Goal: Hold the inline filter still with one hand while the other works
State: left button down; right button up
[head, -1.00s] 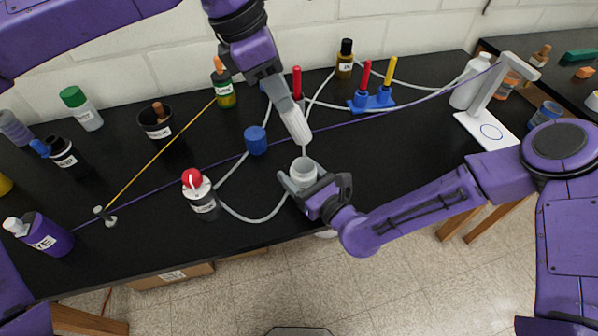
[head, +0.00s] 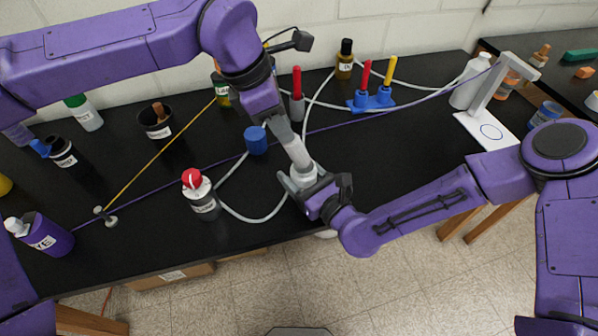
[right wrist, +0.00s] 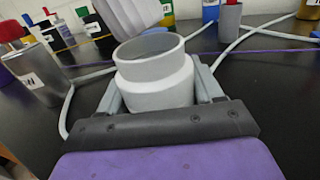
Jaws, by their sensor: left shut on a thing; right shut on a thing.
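The inline filter's pale grey round housing (head: 304,177) stands near the front of the black bench, its open mouth facing up; it fills the middle of the right wrist view (right wrist: 155,82). My right gripper (head: 308,187) is shut on it, a finger on each side. My left gripper (head: 287,135) is shut on a white ribbed piece (head: 296,152) and holds it tilted at the housing's mouth. In the right wrist view that piece (right wrist: 128,14) is over the far left of the rim. I cannot tell whether it touches the rim.
A red-topped grey bottle (head: 202,196) and a blue cylinder (head: 256,140) stand left of the housing. Grey hose (head: 250,217) curves along the bench beside it. A blue stand with red and yellow tools (head: 371,101) is behind. Purple and yellow cords cross the bench.

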pick_arm(q)
jog(key=shift+f, duration=0.95)
jog(key=c, duration=0.9)
grip_release()
jog(key=v, duration=1.2)
jog(key=shift+r, duration=0.1)
pick_arm(e)
jog(key=o, duration=1.2)
